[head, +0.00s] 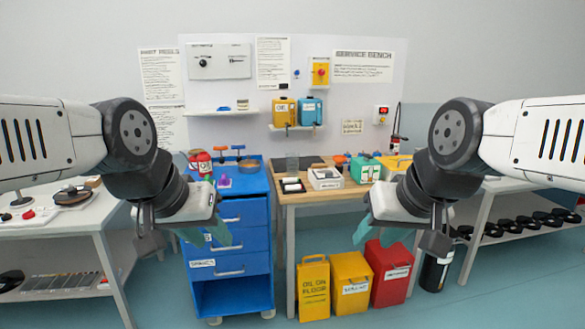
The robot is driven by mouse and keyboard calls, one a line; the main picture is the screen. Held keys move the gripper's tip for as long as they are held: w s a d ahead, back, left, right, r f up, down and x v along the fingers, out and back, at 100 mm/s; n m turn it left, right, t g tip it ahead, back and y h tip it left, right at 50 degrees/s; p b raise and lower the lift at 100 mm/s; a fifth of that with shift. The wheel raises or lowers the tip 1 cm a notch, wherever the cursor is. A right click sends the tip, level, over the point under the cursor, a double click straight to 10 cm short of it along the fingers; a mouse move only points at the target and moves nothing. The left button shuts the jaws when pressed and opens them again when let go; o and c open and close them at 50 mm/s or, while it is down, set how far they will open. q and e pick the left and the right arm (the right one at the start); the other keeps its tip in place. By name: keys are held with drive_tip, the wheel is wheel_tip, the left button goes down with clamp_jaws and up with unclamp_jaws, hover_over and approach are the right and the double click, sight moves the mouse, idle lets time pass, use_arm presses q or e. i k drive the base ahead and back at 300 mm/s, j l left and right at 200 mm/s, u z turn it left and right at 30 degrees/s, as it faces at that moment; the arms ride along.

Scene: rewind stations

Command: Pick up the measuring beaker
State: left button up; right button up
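I cannot pick out the measuring beaker for certain.
The blue cart (245,190) carries a red container (200,163) and a pan (249,165). A white box (325,178) and a green can (364,169) stand on the bench. Yellow and red bins (390,275) stand on the floor. Side tables flank both sides.

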sight(292, 159)
drive_tip(key=i+j, duration=0.1)
drive_tip(key=i, duration=2.4)
